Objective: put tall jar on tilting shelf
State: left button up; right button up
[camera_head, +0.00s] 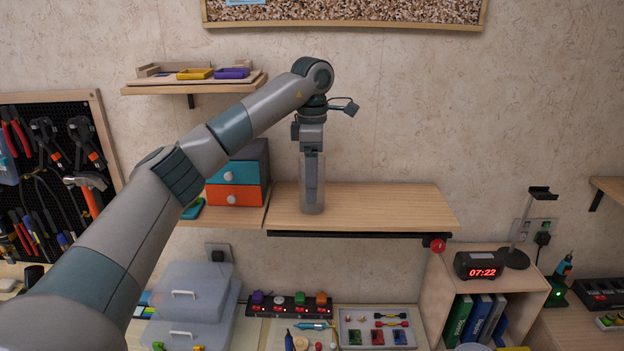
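A tall clear jar (319,199) stands upright at the left end of a light wooden shelf (390,208). This shelf has a dark bar beneath its front edge and a red knob (438,245) at its right end; it looks close to level. My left gripper (312,190) points straight down at the jar, its fingers overlapping the jar's middle. One finger covers the other, so I cannot tell whether they are closed on the glass. The jar's base appears to touch the shelf. My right gripper is out of view.
A drawer box (236,195) in teal and orange stands just left of the jar. A higher shelf (195,87) holds small trays. A digital clock (480,265) sits on a cabinet at lower right. The shelf's middle and right are clear.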

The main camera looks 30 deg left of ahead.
pick_arm(q)
jog(key=shift+r, duration=0.2)
notch_tip(320, 180, up, 12)
jog(key=b, duration=0.3)
dwell(0.7)
jog(key=shift+f, duration=0.15)
dwell(0.5)
